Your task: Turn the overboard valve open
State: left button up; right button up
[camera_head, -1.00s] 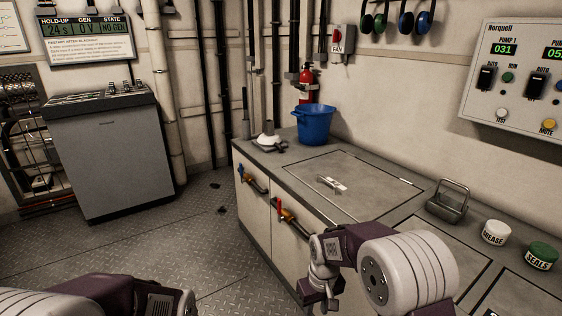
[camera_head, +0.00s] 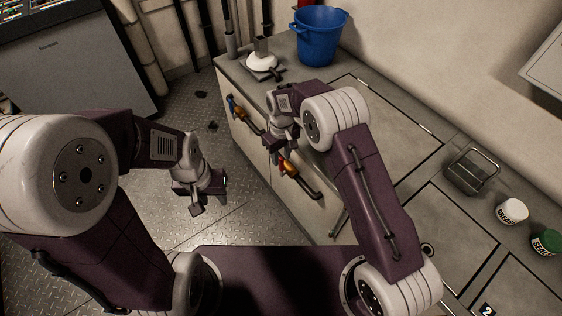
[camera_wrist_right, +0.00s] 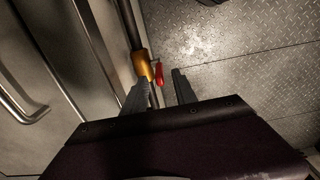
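Two brass pipe valves are on the front of the cabinet. One has a blue handle (camera_head: 231,101) on its brass body (camera_head: 245,119) and sits farther back. The other has a red handle (camera_head: 283,161) on a brass body (camera_head: 291,169) and is nearer. No label shows which is the overboard valve. My right gripper (camera_head: 276,148) is just above the red-handled valve. In the right wrist view its fingers (camera_wrist_right: 158,92) are apart and empty, with the red handle (camera_wrist_right: 158,73) just beyond them. My left gripper (camera_head: 193,205) hangs over the floor, away from the valves; its opening is unclear.
The grey counter (camera_head: 345,100) carries a blue bucket (camera_head: 319,38), a metal handled holder (camera_head: 470,172), a white grease tub (camera_head: 512,211) and a green-lidded tub (camera_head: 547,242). A grey console (camera_head: 70,65) stands at the back left. The plate floor (camera_head: 235,185) before the cabinet is clear.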

aim_at(281, 165)
notch_tip(281, 165, down, 6)
jog(key=shift+r+b, duration=0.15)
jog(key=shift+b, duration=0.35)
grip_shut()
dwell(1.1)
